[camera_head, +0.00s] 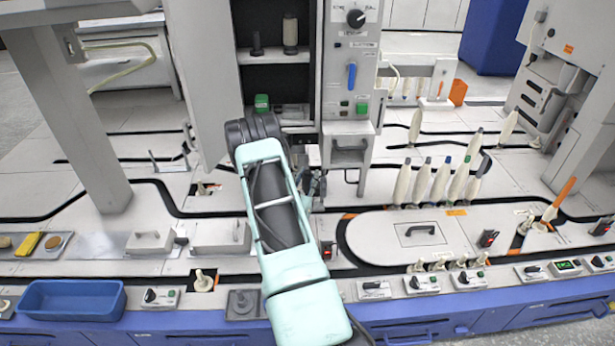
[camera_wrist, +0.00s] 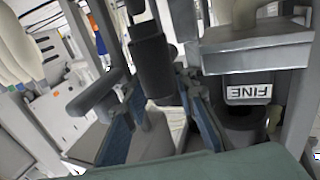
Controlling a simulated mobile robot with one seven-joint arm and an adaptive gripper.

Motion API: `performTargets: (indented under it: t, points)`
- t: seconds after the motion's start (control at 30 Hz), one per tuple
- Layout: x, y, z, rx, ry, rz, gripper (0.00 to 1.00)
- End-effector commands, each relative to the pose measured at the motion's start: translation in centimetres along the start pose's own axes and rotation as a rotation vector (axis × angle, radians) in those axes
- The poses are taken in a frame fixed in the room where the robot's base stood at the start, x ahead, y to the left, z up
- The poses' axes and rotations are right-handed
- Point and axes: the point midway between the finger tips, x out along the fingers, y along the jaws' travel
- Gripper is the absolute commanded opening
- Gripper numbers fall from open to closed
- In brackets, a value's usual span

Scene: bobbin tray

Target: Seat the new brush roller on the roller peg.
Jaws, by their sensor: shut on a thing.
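My gripper (camera_wrist: 160,85) shows in the wrist view with its blue-padded fingers on either side of the lower end of a dark cylinder, which I take to be the brush roller (camera_wrist: 152,62). The fingers are shut on it, and a narrower dark part shows above it. In the head view my gripper (camera_head: 314,185) is below the grey control column, and my arm hides most of it and the roller. A short dark peg (camera_head: 256,46) stands on the cabinet shelf, possibly the roller peg. A brown-and-pale cylinder (camera_head: 290,36) stands to its right.
The control column (camera_head: 350,75) stands close to my gripper, with a grey box (camera_head: 349,150) under it. Several pale bobbins (camera_head: 441,180) stand at right. A blue tray (camera_head: 70,300) lies front left.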

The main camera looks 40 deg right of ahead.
Motion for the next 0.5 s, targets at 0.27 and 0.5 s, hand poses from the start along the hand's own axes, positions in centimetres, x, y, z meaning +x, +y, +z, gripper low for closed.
performTargets:
  t: [0.27,0.5]
  points:
    - [0.0,0.0,0.8,0.0,0.001,0.0,0.01]
    - [0.0,0.0,1.6,0.0,0.001,-0.001,0.01]
